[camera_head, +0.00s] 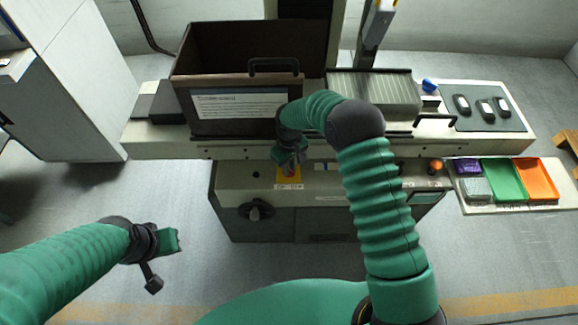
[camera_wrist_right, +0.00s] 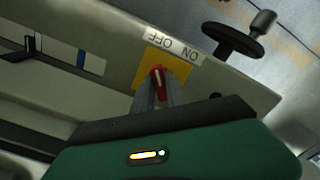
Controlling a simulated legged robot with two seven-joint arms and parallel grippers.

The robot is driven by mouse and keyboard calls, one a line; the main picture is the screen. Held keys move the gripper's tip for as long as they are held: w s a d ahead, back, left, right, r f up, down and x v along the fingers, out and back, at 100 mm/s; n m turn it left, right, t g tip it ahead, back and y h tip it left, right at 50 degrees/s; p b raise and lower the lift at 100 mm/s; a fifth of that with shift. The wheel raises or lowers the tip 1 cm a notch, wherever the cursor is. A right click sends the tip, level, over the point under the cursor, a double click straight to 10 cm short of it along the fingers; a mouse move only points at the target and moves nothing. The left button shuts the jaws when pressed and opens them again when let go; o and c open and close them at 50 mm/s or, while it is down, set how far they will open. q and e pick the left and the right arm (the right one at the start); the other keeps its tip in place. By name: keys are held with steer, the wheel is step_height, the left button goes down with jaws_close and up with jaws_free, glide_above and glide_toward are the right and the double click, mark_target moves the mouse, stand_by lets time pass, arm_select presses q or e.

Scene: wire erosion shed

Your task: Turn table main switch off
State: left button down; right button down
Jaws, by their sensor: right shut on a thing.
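The table main switch is a red rotary knob (camera_wrist_right: 156,76) with a pale line, on a yellow plate (camera_wrist_right: 148,66) on the machine's front. In the right wrist view a white label (camera_wrist_right: 174,43) beside the plate reads ON and OFF, upside down. My right gripper (camera_wrist_right: 157,92) is shut on the knob, its fingers at either side. I cannot tell which word the pale line points to. In the head view my right gripper (camera_head: 289,163) partly covers the yellow plate (camera_head: 295,172). My left gripper (camera_head: 163,255) hangs apart over the floor; its opening is unclear.
A handwheel (camera_head: 256,210) projects from the front panel left of the switch. A brown tank (camera_head: 190,105) stands above. An orange knob (camera_head: 436,166) and parts trays (camera_head: 502,181) are to the right. The floor at the left front is clear.

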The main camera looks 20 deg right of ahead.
steer(key=shift+w+r, duration=0.3)
steer(key=c, duration=1.7)
jaws_free()
steer(key=o, duration=0.3)
steer(key=shift+s+f, duration=0.1)
steer(key=shift+s, duration=0.1)
steer(key=shift+o, duration=0.2)
step_height(320, 180, up, 17)
steer(key=shift+f+b, duration=0.15)
steer(key=shift+b, duration=0.2)
